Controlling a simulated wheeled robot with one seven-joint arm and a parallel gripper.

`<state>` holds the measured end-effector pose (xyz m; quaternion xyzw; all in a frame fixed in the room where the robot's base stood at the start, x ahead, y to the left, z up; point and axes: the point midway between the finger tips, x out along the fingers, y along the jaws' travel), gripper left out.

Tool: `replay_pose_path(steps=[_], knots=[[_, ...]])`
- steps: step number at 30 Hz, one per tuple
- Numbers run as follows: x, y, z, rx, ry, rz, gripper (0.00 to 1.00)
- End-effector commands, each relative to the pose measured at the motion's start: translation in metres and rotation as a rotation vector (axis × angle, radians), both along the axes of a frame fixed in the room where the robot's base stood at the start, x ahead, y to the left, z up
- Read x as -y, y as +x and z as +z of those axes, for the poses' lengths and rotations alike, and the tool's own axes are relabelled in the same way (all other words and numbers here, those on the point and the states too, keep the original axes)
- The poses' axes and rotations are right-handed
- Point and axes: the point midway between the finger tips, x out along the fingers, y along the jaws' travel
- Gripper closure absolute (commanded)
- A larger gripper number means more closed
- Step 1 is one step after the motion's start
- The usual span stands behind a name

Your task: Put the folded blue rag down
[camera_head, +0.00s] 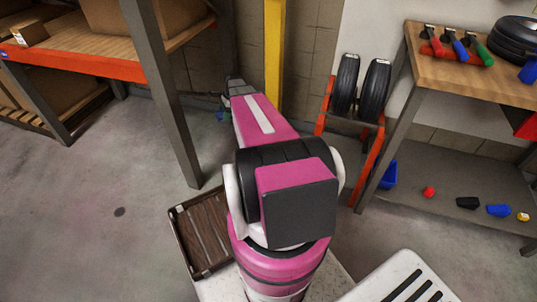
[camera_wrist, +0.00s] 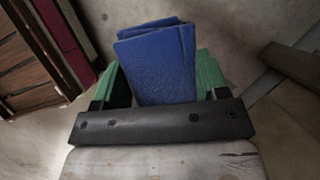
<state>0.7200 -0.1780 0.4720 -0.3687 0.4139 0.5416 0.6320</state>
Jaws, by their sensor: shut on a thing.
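The folded blue rag (camera_wrist: 158,68) fills the space between the two green fingers of my gripper (camera_wrist: 160,80) in the wrist view. It shows as flat, stacked layers, and the gripper is shut on it. Bare grey floor shows around it, and I cannot tell how high above the floor it is. In the head view my pink arm reaches away to the back, and my gripper is mostly hidden at its far end. A small blue patch (camera_head: 221,115) shows there, probably the rag.
A brown slatted tray (camera_head: 174,222) lies left of my arm. An orange-beamed rack (camera_head: 85,66) stands at left. A yellow post (camera_head: 273,60), an orange stand with black tyres (camera_head: 347,85) and a workbench (camera_head: 455,75) with tools stand at the back and right. Floor at left is clear.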

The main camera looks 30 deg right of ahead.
Motion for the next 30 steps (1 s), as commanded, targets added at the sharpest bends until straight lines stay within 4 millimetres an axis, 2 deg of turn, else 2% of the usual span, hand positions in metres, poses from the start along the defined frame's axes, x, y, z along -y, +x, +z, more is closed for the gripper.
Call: replay_pose_path(steps=[1, 7, 12, 18, 21, 24, 30], knots=[[0.015, 0.006, -0.026, -0.005, 0.003, -0.051, 0.56], [0.064, 0.008, -0.116, -0.009, 0.005, -0.258, 0.56], [0.103, 0.000, -0.195, -0.013, 0.007, -0.437, 0.56], [0.139, -0.017, -0.273, -0.017, 0.007, -0.614, 0.56], [0.150, -0.025, -0.298, -0.017, 0.006, -0.672, 0.56], [0.156, -0.030, -0.313, -0.018, 0.006, -0.707, 0.56], [0.168, -0.029, -0.325, -0.017, 0.005, -0.727, 0.56]])
